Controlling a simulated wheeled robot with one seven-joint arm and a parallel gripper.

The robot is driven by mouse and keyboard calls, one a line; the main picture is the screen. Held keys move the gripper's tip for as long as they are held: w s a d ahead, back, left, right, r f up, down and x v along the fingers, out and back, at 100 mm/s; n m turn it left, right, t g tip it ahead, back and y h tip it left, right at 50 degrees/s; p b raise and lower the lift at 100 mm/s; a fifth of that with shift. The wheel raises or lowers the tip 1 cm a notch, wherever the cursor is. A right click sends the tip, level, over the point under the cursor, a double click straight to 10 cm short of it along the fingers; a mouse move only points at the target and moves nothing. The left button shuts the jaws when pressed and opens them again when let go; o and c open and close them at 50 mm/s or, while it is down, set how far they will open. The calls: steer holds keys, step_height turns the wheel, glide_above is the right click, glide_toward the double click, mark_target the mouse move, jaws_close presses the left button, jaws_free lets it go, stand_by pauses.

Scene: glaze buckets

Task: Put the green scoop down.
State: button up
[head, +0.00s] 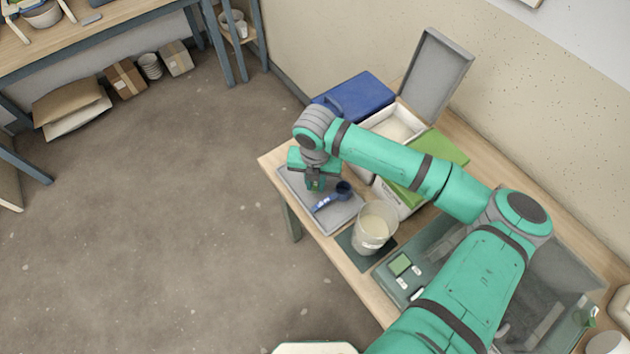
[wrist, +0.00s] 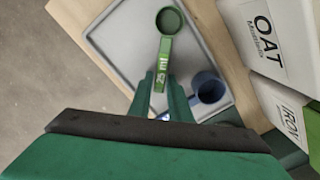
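The green scoop (wrist: 168,22) has a round bowl and a handle marked 25 ml. In the wrist view its handle lies between the fingertips of my gripper (wrist: 161,88), which is shut on it, with the bowl pointing away from my wrist. In the head view my gripper (head: 315,185) is over the grey tray (head: 346,216), and the green scoop is mostly hidden there. The tray also shows in the wrist view (wrist: 125,45). The scoop appears to be above the tray; the gap cannot be told. A blue scoop (head: 331,199) lies on the tray, just right of my gripper.
A bucket with pale contents (head: 371,237) stands right of the tray. Behind are an open white bin (head: 365,128), a blue-lidded bin (head: 358,96) and a green-lidded bin (head: 443,150). In the wrist view, the tray's left and upper parts are bare.

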steer(key=shift+o, duration=0.9)
steer(key=shift+w, duration=0.1)
steer(key=shift+d+r, duration=0.15)
steer(key=shift+r, duration=0.1)
step_height(320, 180, up, 12)
steer(key=shift+s, duration=0.25)
steer(key=shift+f, duration=0.1)
